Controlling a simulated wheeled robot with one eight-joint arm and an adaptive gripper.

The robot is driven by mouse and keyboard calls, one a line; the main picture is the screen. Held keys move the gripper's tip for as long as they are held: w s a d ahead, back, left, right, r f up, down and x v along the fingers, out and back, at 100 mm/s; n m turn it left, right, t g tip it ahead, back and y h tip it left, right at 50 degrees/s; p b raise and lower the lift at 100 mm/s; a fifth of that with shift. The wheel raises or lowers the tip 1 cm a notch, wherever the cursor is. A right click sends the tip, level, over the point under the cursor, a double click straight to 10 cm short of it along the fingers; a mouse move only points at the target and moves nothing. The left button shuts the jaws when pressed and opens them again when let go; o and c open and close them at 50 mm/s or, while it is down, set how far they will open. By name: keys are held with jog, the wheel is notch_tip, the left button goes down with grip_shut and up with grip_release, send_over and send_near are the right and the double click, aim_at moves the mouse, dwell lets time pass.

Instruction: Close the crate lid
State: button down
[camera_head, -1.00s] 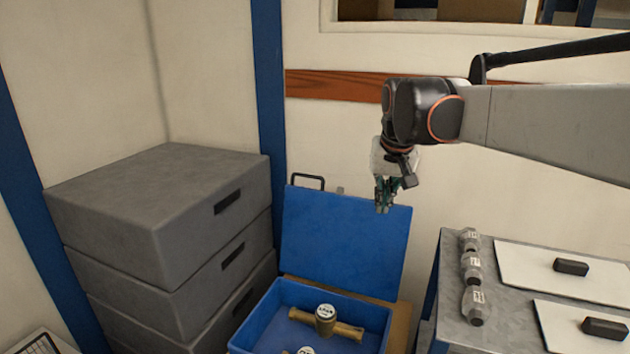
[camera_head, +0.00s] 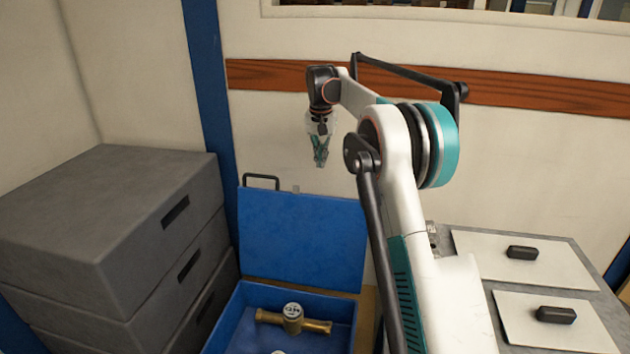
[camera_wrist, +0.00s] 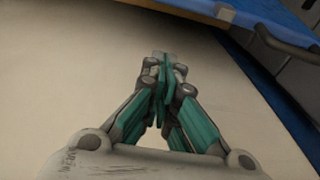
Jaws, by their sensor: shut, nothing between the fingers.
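The blue crate (camera_head: 231,320) stands low at the bottom middle of the head view. Its blue lid (camera_head: 302,240) is open, upright and leaning back a little toward the wall. A dark handle (camera_head: 261,179) shows at the lid's top left edge. My gripper (camera_head: 320,163) is shut and empty, pointing down above and behind the lid's top edge, apart from it. In the wrist view my gripper's fingertips (camera_wrist: 166,62) meet. The lid's edge (camera_wrist: 236,14) and the handle (camera_wrist: 285,42) show at the top right there.
A brass meter (camera_head: 292,318) lies in the crate; part of another shows at the bottom edge. Stacked grey cases (camera_head: 110,230) stand to the left. A grey table (camera_head: 472,270) with white panels (camera_head: 530,254) stands to the right. The wall (camera_head: 280,120) is close behind the lid.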

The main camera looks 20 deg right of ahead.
notch_tip(320, 180, down, 9)
jog(key=s+a+p, duration=0.1)
jog(key=s+p, duration=0.1)
jog(key=shift+s+a, duration=0.15)
jog(key=shift+a, duration=0.15)
jog(key=shift+s+a, duration=0.1)
dwell(0.6)
